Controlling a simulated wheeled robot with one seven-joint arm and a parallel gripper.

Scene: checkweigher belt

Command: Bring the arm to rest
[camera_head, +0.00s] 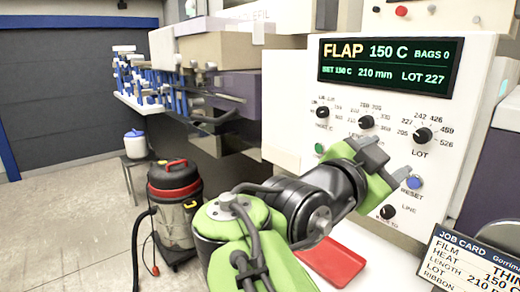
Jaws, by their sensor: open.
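My gripper (392,163) is at the end of my green and black arm, in front of the white control panel (285,110). Its two grey fingers are apart, and I see nothing between them. One finger is near the blue RESET button (414,182); I cannot tell if they touch. The panel's dark display (390,65) reads FLAP 150 C, BAGS 0, SET 150 C, 210 mm and LOT 227. My arm reaches up from the bottom of the picture and hides part of the panel's lower left.
Several black knobs, including the LOT knob (423,135), and a green button (319,148) are on the panel. A red tray (333,264) lies below my arm. A job card (470,262) stands at lower right.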

